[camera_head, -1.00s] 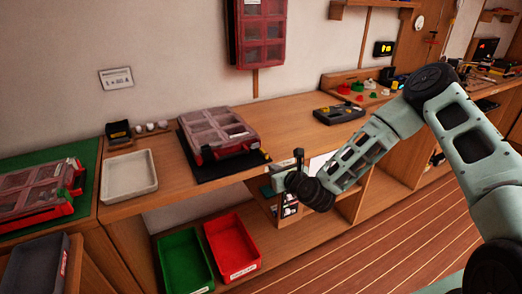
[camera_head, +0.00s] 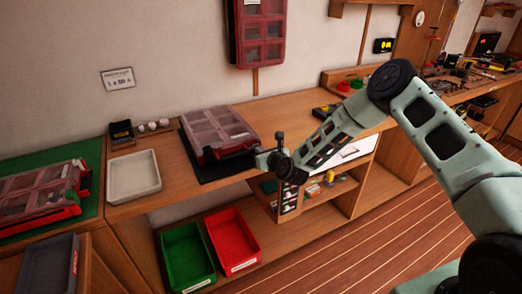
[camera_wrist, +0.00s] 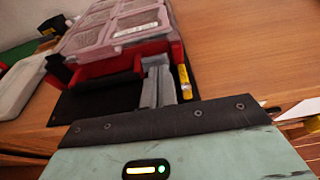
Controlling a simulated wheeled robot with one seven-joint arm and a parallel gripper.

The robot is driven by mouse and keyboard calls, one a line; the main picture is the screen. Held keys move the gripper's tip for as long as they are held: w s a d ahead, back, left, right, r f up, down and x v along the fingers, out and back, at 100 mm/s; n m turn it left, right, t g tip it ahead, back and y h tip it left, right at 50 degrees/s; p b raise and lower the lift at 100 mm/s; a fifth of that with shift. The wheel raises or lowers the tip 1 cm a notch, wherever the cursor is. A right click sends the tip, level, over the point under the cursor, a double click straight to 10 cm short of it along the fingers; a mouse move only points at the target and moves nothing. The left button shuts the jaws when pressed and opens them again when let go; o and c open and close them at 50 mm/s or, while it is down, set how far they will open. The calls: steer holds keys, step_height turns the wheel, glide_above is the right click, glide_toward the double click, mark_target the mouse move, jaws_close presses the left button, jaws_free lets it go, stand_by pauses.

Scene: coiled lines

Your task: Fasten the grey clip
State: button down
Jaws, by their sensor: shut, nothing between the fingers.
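The organizer case (camera_head: 215,128), red with a clear compartmented lid, lies on a black mat (camera_head: 205,176) on the wooden bench. In the wrist view its lid (camera_wrist: 125,24) looks shut and its red front faces me. My gripper (camera_head: 262,160) is shut and empty at the case's front right corner. In the wrist view its grey fingers (camera_wrist: 160,88) point at the right part of that front, beside a yellow strip (camera_wrist: 184,80). I cannot clearly separate the grey clip from the grey fingers there, nor tell whether they touch the case.
A white tray (camera_head: 133,187) lies left of the case, with a small black box (camera_head: 121,132) behind it. Green (camera_head: 187,284) and red (camera_head: 247,265) bins sit below the bench front. Another red case (camera_head: 75,212) lies on a green mat at left.

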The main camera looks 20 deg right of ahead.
steer(key=shift+r, duration=0.1)
steer(key=shift+w+r+g+p, duration=0.1)
steer(key=shift+r+g+p, duration=0.05)
steer(key=shift+g+p, duration=0.25)
